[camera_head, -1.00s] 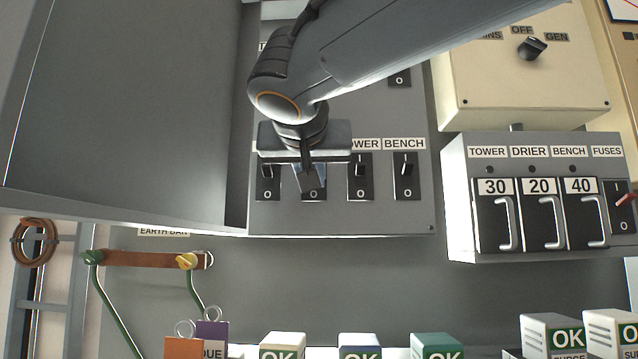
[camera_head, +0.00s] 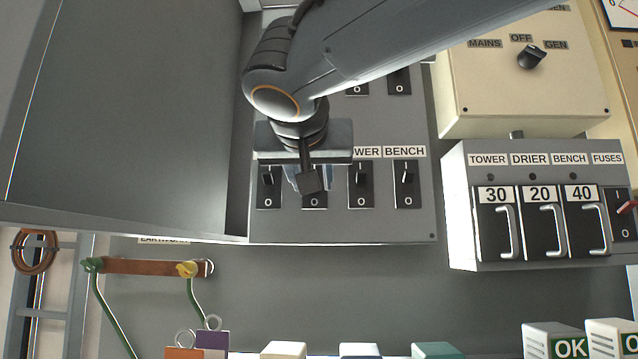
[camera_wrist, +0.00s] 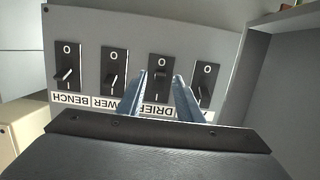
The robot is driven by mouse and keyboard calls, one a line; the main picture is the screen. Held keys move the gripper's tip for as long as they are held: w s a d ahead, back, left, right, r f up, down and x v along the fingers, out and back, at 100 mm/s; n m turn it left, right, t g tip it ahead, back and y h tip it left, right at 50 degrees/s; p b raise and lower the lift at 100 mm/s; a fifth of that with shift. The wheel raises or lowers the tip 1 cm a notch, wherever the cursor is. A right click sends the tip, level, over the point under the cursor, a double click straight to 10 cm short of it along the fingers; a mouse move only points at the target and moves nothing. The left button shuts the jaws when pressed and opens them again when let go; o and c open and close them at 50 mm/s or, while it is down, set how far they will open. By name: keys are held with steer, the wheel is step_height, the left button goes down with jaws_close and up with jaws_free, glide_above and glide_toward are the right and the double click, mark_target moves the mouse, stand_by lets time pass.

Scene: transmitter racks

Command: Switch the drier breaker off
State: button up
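The drier breaker (camera_wrist: 160,77) is a black toggle on the grey panel, with a DRIER label partly hidden by my fingers in the wrist view. Its O mark shows clear of the lever. In the head view only the lower part of the breaker (camera_head: 314,203) shows below my gripper. My gripper (camera_wrist: 161,76) has two blue fingers, spread apart, one on each side of the drier breaker in the wrist view. I cannot tell whether they touch it. In the head view my gripper (camera_head: 311,182) is in front of the breaker and hides its lever.
The tower breaker (camera_wrist: 113,75) and bench breaker (camera_wrist: 67,67) are on one side, and another breaker (camera_wrist: 204,85) is close on the other. A grey cabinet wall (camera_head: 130,110) stands left of the panel. A fuse box (camera_head: 458,220), with its own DRIER label, is at the right.

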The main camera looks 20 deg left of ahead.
steer(key=v, duration=0.5)
steer(key=shift+s+d+r+p, duration=0.1)
steer(key=shift+s+p, duration=0.1)
steer(key=shift+p, duration=0.2)
